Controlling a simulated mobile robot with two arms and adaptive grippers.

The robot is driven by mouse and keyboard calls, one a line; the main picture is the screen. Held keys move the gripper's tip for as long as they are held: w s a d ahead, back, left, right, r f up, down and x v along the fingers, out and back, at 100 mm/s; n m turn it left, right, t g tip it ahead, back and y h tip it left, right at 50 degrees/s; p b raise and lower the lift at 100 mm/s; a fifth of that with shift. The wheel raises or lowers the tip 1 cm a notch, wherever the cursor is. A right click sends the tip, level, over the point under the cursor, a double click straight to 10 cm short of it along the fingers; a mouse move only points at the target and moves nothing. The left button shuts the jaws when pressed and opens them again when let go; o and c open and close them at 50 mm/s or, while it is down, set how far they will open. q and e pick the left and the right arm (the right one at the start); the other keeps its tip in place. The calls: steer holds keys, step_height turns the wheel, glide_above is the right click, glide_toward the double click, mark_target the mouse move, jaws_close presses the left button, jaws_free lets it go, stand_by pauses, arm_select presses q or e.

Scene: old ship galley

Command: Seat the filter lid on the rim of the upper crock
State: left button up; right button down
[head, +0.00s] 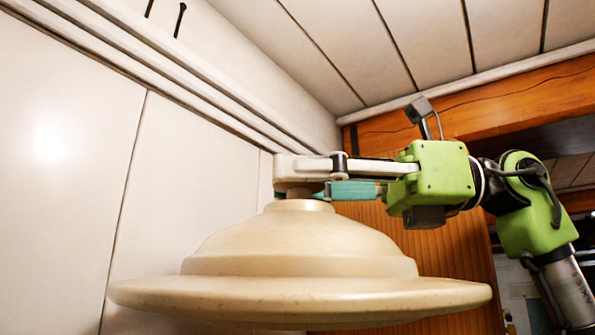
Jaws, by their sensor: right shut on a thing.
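The filter lid (300,255) is a large cream, domed disc with a wide flat brim and a small knob on top. It fills the lower middle of the head view and looks about level. My right gripper (305,185) comes in from the right and is shut on the lid's knob. The lid's underside and whatever is beneath it are hidden. The upper crock is not visible. My left gripper is not in view.
A white panelled wall (60,150) stands at the left, close to the lid's brim. A white plank ceiling (400,45) is above. An orange wooden beam (500,100) and a wooden panel (455,255) are behind my right arm.

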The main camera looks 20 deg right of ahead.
mark_target(303, 255)
steer(key=shift+w+f, duration=0.1)
steer(key=shift+f, duration=1.65)
step_height(303, 255, down, 2)
steer(key=shift+f+b, duration=0.1)
steer(key=shift+b, duration=0.7)
steer(key=shift+f+b, duration=0.4)
steer(key=shift+f, duration=0.2)
steer(key=shift+s+d, duration=0.1)
steer(key=shift+s, duration=0.1)
steer(key=shift+f+b, duration=0.6)
steer(key=shift+f, duration=0.55)
steer(key=c, duration=1.3)
jaws_free()
steer(key=shift+o, duration=0.3)
